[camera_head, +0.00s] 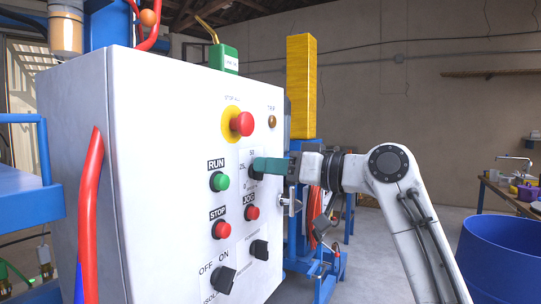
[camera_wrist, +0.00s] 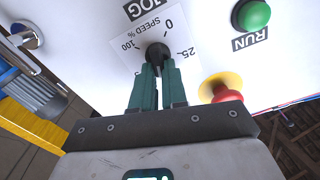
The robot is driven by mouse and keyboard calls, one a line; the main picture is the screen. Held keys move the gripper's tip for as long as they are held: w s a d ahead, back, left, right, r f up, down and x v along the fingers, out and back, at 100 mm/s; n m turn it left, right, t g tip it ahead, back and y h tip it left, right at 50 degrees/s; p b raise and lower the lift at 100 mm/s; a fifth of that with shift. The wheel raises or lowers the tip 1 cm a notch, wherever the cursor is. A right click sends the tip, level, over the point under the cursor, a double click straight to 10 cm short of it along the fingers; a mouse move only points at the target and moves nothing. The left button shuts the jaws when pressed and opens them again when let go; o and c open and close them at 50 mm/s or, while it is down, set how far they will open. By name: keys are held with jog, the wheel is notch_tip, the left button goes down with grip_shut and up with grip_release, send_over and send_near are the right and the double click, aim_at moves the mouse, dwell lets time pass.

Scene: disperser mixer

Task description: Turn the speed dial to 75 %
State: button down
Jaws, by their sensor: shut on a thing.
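The speed dial is a small black knob (camera_wrist: 157,52) on a white scale plate (camera_wrist: 143,30) marked "SPEED %". In the wrist view, 0, 25 and 100 can be read around it; the marks below it are covered by my fingers. In the head view the dial (camera_head: 255,172) is mostly hidden behind my fingers, with 0, 25 and 50 showing at its left and top. My gripper (camera_wrist: 158,70) has its two green fingers shut on the knob, one on each side. In the head view my gripper (camera_head: 264,165) reaches in from the right. I cannot tell where the knob points.
Close around the dial are the green RUN button (camera_head: 219,182), the red STOP button (camera_head: 221,229), the red JOG button (camera_head: 252,212), the red emergency stop (camera_head: 242,123) and black rotary switches (camera_head: 223,279). A panel latch (camera_head: 289,205) sits below my gripper. A blue drum (camera_head: 502,256) stands right.

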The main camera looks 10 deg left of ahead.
jog(key=m+p, duration=0.6)
jog(key=w+m+p, duration=0.1)
jog(key=m+p, duration=0.3)
jog(key=shift+d+f, duration=0.2)
jog(key=shift+f, duration=0.2)
jog(key=c, duration=1.2)
grip_release()
jog(key=shift+o, duration=0.2)
jog(key=b+v, duration=0.3)
jog(key=v, duration=0.8)
